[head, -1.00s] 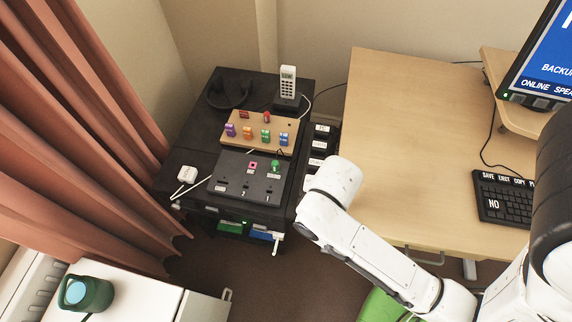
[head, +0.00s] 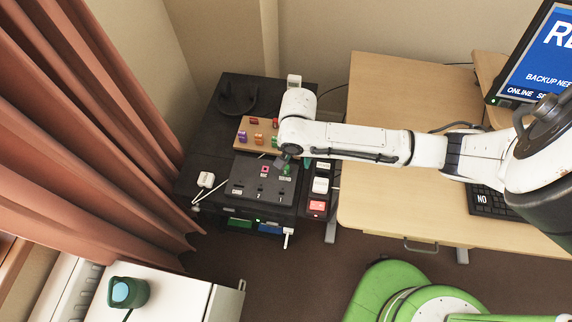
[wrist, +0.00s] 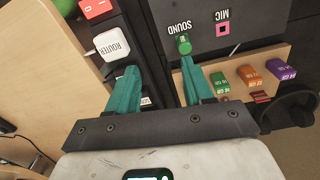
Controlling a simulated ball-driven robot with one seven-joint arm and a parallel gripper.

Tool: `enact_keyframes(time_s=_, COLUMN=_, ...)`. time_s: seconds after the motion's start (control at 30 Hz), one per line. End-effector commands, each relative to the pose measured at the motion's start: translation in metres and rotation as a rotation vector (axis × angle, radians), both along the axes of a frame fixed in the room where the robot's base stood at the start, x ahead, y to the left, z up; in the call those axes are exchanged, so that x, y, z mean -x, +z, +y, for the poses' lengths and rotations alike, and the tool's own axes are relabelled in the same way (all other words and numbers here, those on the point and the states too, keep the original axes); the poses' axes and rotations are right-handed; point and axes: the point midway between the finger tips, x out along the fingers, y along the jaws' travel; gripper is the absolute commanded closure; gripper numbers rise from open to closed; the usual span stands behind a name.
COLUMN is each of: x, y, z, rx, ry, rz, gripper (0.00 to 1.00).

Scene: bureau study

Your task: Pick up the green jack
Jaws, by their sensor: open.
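The green jack (wrist: 183,43) stands in the socket marked SOUND on the black panel (wrist: 190,22). In the head view only a bit of green (head: 287,168) shows beside my gripper (head: 283,160). In the wrist view my gripper (wrist: 160,66) is open, with two teal fingers and nothing between them. The jack appears just past the tip of the right finger, outside the gap; I cannot tell whether they touch.
A wooden board (wrist: 285,60) holds several coloured labelled plugs, including a green one (wrist: 220,82). A pink MIC socket (wrist: 223,28) is on the panel. The desk (head: 390,200) is to the right.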

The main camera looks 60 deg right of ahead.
Motion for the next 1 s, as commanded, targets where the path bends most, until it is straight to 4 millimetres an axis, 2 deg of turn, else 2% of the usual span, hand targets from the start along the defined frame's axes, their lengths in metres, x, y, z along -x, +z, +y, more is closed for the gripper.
enact_keyframes(time_s=0.03, x=-0.012, y=0.009, z=0.001, rx=-0.002, ry=-0.035, rz=-0.007, gripper=0.49)
enact_keyframes(time_s=0.1, x=-0.023, y=0.015, z=0.001, rx=-0.006, ry=-0.082, rz=-0.018, gripper=0.49)
enact_keyframes(time_s=0.23, x=-0.033, y=0.016, z=0.001, rx=-0.010, ry=-0.129, rz=-0.023, gripper=0.49)
enact_keyframes(time_s=0.5, x=-0.034, y=-0.023, z=0.001, rx=-0.011, ry=-0.135, rz=-0.024, gripper=0.49)
enact_keyframes(time_s=0.77, x=-0.034, y=-0.042, z=0.001, rx=-0.010, ry=-0.134, rz=-0.024, gripper=0.49)
enact_keyframes(time_s=1.0, x=-0.037, y=-0.074, z=-0.001, rx=-0.010, ry=-0.134, rz=-0.023, gripper=0.49)
